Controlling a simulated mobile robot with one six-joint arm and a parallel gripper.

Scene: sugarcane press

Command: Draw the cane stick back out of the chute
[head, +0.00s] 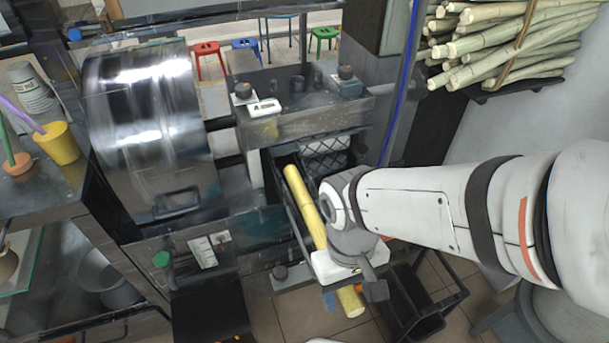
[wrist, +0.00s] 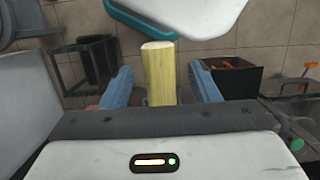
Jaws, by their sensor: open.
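The yellow cane stick (head: 305,205) lies in the dark chute (head: 289,205) beside the steel press drum. In the head view its lower part passes behind my gripper (head: 343,272), and its near end sticks out below. In the wrist view the cane stick (wrist: 159,75) stands between the two blue fingers of my gripper (wrist: 160,82), with a gap on each side. My gripper is open, and its fingers do not touch the cane stick there. The contact between the cane stick and the chute floor is hidden.
The steel press drum (head: 155,125) is left of the chute. A rack of cut canes (head: 500,45) is at the upper right. A black crate frame (head: 415,305) stands on the tiled floor below my arm. Cups (head: 57,142) and pots stand on the left counter.

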